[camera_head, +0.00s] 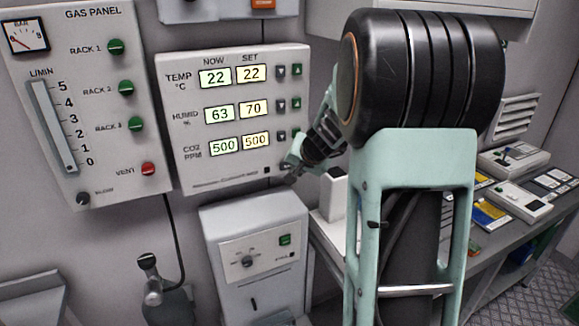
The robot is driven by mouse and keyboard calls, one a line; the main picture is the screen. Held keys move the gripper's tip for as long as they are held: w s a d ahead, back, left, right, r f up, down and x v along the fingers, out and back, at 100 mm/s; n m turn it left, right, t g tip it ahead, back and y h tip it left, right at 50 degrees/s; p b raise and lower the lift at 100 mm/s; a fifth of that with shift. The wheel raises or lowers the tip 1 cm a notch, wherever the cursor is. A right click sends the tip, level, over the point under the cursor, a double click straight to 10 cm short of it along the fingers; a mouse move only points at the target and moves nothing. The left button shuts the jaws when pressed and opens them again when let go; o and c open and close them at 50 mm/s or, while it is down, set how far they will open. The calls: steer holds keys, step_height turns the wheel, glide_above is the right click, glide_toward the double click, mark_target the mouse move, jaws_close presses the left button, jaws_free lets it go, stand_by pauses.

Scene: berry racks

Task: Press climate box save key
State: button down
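The climate box (180,95) is a pale wall panel with TEMP, HUMID and CO2 rows. Its displays read 22 and 22, 63 and 70, and 500 and 500 under NOW and SET. Dark and green arrow keys stand right of the displays, the lower ones partly hidden by my arm. A small dark square (267,170) sits at the box's lower right edge; its label is too small to read, so I cannot tell if it is the save key. My gripper (288,170) is just right of this square, close to the box. Contact and finger opening cannot be made out.
A gas panel (60,188) with green knobs and a red vent knob hangs at left. A white cabinet (218,222) with a dial and green key stands below the climate box. A bench (478,262) with boxes and cards lies at right, behind my arm.

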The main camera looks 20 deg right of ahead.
steer(key=shift+w, duration=0.1)
stand_by(0.7)
steer(key=shift+w, duration=0.3)
steer(key=shift+w, duration=0.5)
stand_by(0.7)
steer(key=shift+s, duration=0.1)
steer(key=shift+s+b, duration=0.55)
steer(key=shift+s, duration=0.25)
steer(key=shift+s, duration=0.1)
steer(key=shift+s+d+b, duration=0.1)
steer(key=shift+s+b, duration=1.45)
steer(key=shift+s, duration=0.85)
